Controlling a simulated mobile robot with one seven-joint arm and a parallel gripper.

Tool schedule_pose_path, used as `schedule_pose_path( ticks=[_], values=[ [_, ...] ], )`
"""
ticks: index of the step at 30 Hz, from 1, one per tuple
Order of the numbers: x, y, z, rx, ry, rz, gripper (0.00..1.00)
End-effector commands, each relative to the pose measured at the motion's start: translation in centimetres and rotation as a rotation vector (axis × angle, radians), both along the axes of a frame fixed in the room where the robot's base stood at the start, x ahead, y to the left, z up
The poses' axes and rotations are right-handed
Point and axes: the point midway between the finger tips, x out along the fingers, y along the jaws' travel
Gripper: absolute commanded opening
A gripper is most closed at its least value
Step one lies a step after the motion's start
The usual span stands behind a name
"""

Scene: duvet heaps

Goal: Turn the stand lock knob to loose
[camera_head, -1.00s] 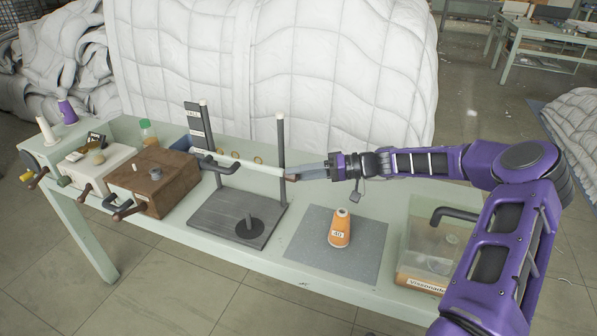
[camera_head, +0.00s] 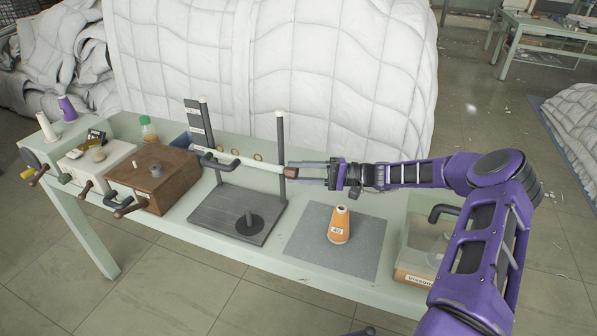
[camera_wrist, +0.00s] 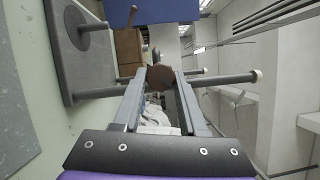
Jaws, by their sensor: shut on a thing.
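The thread stand has a dark grey base (camera_head: 222,212), two upright posts and a pale crossbar (camera_head: 255,165) between them. A brown lock knob (camera_head: 291,171) sits at the crossbar's right end, beside the right post. My gripper (camera_head: 293,168) reaches in from the right with its fingers at the knob. In the wrist view the brown knob (camera_wrist: 160,77) is between the two fingertips of my gripper (camera_wrist: 160,75), which is shut on it. A dark crank-like handle (camera_head: 220,162) is at the crossbar's left end. The knob's lock marking cannot be read.
An orange thread cone (camera_head: 340,225) stands on a grey mat (camera_head: 310,245) right of the stand. A clear bin (camera_head: 412,262) is at the table's right end. A brown wooden box (camera_head: 165,180) with handles is on the left. White duvets (camera_head: 300,70) are heaped behind.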

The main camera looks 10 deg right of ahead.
Motion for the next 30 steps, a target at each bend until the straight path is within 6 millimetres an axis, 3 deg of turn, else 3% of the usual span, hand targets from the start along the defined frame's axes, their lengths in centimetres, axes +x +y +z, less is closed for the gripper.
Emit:
schedule_pose_path(
  ticks=[16, 17, 21, 30],
  values=[
    [0.0, -0.02, -0.03, 0.013, 0.021, -0.001, 0.0],
    [0.0, -0.03, -0.03, 0.013, 0.021, -0.001, 0.45],
    [0.0, -0.02, -0.03, 0.013, 0.02, -0.001, 0.7],
    [0.0, -0.01, 0.05, 0.013, 0.019, 0.0, 0.72]
  ],
)
